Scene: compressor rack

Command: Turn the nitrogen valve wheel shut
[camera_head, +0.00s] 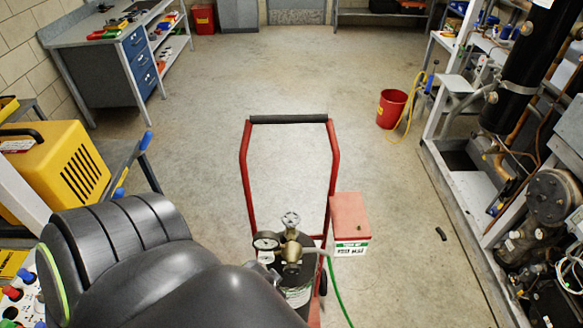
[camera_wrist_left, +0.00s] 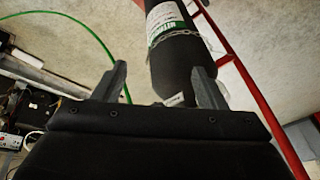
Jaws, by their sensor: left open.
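The nitrogen valve wheel (camera_head: 291,220) is a small pale handwheel on top of a brass valve with a gauge (camera_head: 266,241), at the bottom centre of the head view. It sits on a dark cylinder (camera_head: 297,290) strapped to a red hand cart (camera_head: 246,185). My left arm covers part of the cylinder. In the left wrist view my left gripper (camera_wrist_left: 160,85) is open, its two fingers apart and empty. The cylinder (camera_wrist_left: 172,50), with a white and green label and a chain, stands beyond the fingers. The wheel is not visible in that view. My right gripper is not in view.
A red box (camera_head: 349,216) is beside the cart, and a green hose (camera_head: 336,290) runs down from the valve. A red bucket (camera_head: 391,108) stands further right. The compressor rack (camera_head: 470,220) lines the right side. The floor behind the cart is clear.

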